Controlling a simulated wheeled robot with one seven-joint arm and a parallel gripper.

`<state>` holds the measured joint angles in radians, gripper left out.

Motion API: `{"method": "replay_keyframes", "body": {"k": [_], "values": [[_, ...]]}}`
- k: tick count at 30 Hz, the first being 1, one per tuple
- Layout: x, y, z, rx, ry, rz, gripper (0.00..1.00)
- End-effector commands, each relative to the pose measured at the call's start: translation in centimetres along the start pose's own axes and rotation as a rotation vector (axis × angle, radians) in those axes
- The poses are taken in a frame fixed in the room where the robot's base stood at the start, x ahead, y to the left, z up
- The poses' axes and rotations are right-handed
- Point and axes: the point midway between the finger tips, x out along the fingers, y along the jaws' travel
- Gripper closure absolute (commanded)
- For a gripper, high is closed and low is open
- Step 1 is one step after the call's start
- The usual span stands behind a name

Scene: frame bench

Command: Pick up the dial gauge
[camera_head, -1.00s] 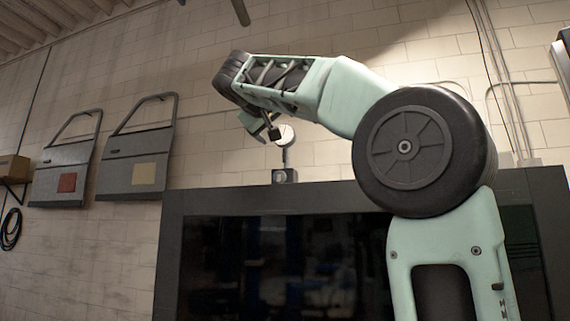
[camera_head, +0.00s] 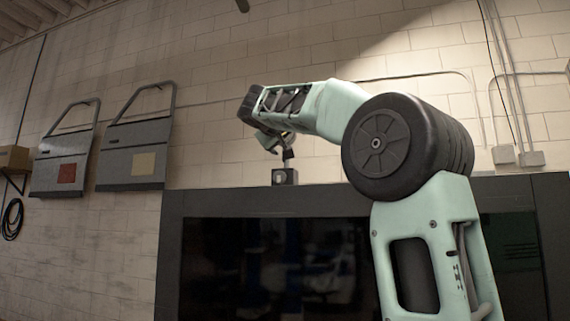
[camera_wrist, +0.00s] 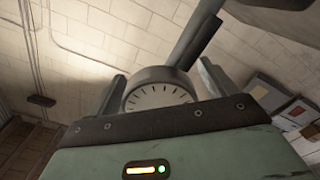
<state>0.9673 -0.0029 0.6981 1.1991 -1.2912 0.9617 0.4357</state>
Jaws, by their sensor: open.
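The dial gauge (camera_wrist: 160,93) shows in the wrist view as a grey round body with a white, tick-marked face, partly hidden by my gripper's body. My gripper (camera_wrist: 164,82) is open, with one finger on each side of the gauge; I cannot tell whether either touches it. In the head view my gripper (camera_head: 271,144) is at the gauge's height. There the gauge is mostly hidden behind my gripper and arm. Its dark stem (camera_head: 288,156) and block-shaped base (camera_head: 285,177) show on top of the dark cabinet.
The dark cabinet (camera_head: 174,250) with a glossy front stands below the gauge. Two grey door panels (camera_head: 135,155) hang on the block wall to the left. Pipes run up the wall at right. The cabinet top left of the gauge looks clear.

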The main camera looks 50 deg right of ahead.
Motion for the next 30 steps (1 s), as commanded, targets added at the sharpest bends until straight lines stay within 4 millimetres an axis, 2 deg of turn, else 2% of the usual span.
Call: {"method": "replay_keyframes", "body": {"k": [2, 5, 9, 11, 12, 23, 30], "values": [[0.0, 0.0, 0.0, 0.000, 0.000, 0.000, 0.16], [-0.1, 0.0, 0.0, 0.000, 0.000, 0.000, 0.41], [-0.1, 0.0, 0.0, 0.000, 0.000, 0.000, 0.80], [-0.1, 0.0, 0.0, 0.000, 0.000, -0.001, 0.97], [-0.1, 0.0, 0.0, 0.000, 0.000, -0.001, 1.00], [-0.2, 0.2, -0.4, 0.001, 0.004, 0.001, 1.00], [-0.2, 1.5, -2.0, 0.005, 0.006, 0.000, 1.00]]}}
